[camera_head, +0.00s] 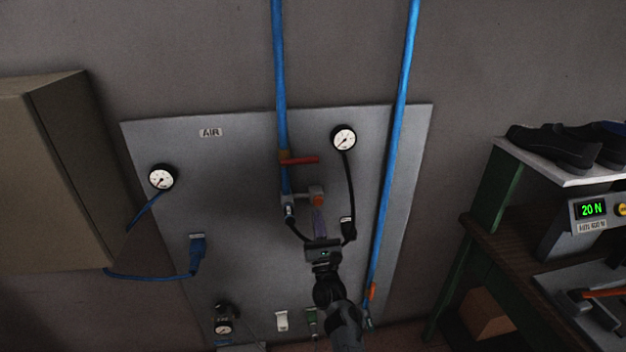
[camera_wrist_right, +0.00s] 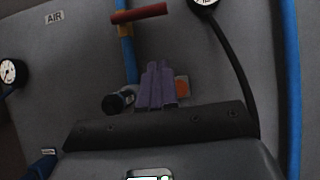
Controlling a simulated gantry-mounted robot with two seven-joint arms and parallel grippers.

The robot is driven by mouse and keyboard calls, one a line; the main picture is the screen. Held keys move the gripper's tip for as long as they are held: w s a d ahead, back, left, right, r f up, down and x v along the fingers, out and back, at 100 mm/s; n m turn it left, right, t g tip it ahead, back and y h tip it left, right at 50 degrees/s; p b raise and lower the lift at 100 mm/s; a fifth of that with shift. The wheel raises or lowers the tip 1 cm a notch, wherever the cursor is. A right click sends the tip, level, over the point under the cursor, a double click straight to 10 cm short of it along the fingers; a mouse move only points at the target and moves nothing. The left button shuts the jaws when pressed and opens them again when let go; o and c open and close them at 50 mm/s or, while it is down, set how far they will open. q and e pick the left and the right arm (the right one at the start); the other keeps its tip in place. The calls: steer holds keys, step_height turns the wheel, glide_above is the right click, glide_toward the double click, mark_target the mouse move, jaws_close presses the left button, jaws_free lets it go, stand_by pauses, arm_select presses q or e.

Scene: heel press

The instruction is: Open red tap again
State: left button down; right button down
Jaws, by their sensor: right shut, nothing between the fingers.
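The red tap handle (camera_head: 302,160) sits on the left blue pipe (camera_head: 279,80) on the grey air panel (camera_head: 240,150). It points right, roughly crosswise to the pipe. It also shows at the top of the right wrist view (camera_wrist_right: 139,13), above an orange-yellow body. My right gripper (camera_head: 319,212) is below the handle and a little to its right, in front of a grey fitting with an orange end (camera_head: 318,200). Its purple fingers (camera_wrist_right: 157,85) are shut and empty, apart from the handle. I cannot tell whether they touch the fitting. My left gripper is not in view.
A dial gauge (camera_head: 343,138) with a black hose is right of the tap; another gauge (camera_head: 161,177) is at left. A second blue pipe (camera_head: 397,130) runs down the right. A beige cabinet (camera_head: 60,170) stands at left, a green-framed bench (camera_head: 477,220) at right.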

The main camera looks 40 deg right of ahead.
mark_target(299, 161)
steer(key=shift+w, duration=0.1)
steer(key=s+a+r+x, duration=0.1)
steer(key=r+x, duration=0.1)
steer(key=x, duration=1)
steer(key=shift+d+r+b, duration=0.2)
steer(key=shift+r+b, duration=0.2)
steer(key=shift+r, duration=0.05)
steer(key=shift+d+r+n+t+y+p, duration=0.1)
steer(key=shift+r+n+t+y+p, duration=0.25)
steer(key=shift+n+y, duration=0.3)
